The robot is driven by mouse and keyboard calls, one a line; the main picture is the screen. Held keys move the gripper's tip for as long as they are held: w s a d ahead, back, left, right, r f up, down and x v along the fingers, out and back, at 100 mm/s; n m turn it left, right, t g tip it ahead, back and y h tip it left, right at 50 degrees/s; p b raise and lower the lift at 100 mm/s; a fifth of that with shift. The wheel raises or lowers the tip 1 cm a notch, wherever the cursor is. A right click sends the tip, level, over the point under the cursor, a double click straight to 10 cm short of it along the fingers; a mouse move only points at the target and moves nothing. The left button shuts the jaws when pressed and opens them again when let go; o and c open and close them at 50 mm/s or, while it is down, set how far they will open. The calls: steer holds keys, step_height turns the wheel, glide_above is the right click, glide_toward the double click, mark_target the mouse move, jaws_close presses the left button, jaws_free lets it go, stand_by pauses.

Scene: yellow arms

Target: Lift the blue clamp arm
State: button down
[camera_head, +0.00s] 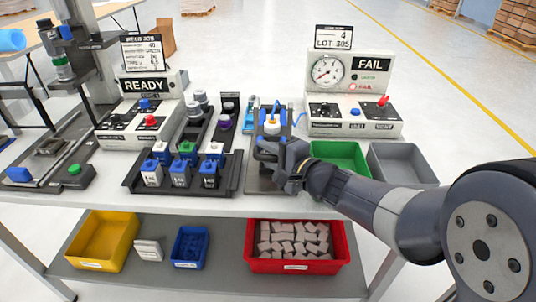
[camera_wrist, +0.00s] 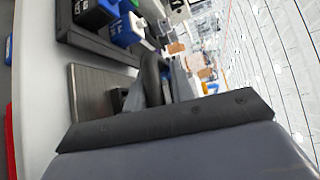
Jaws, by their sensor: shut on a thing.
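The test fixture (camera_head: 254,181) stands in the middle of the bench, with a white part with an orange middle (camera_head: 271,125) on it. Blue pieces of the clamp arm (camera_head: 275,107) show around that part. My gripper (camera_head: 268,152) is at the front of the fixture, low over its plate, shut on the clamp arm. The fingers and wrist hide the point of contact. In the wrist view a dark curved piece (camera_wrist: 152,78) stands between the fingers, above the brown-grey plate (camera_wrist: 92,92).
A rack (camera_head: 132,184) with blue and green-topped blocks stands close left of my gripper. A gauge box (camera_head: 354,127) reading FAIL is behind right. A green bin (camera_head: 340,151) and a grey bin (camera_head: 402,166) lie beside and behind my arm. Bins stand on the lower shelf.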

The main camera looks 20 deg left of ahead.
steer(key=shift+s+d+f, duration=0.1)
steer(key=shift+f, duration=0.25)
steer(key=shift+r+p, duration=0.2)
steer(key=shift+p, duration=0.4)
steer(key=shift+r+g+p, duration=0.3)
steer(key=shift+p, duration=0.1)
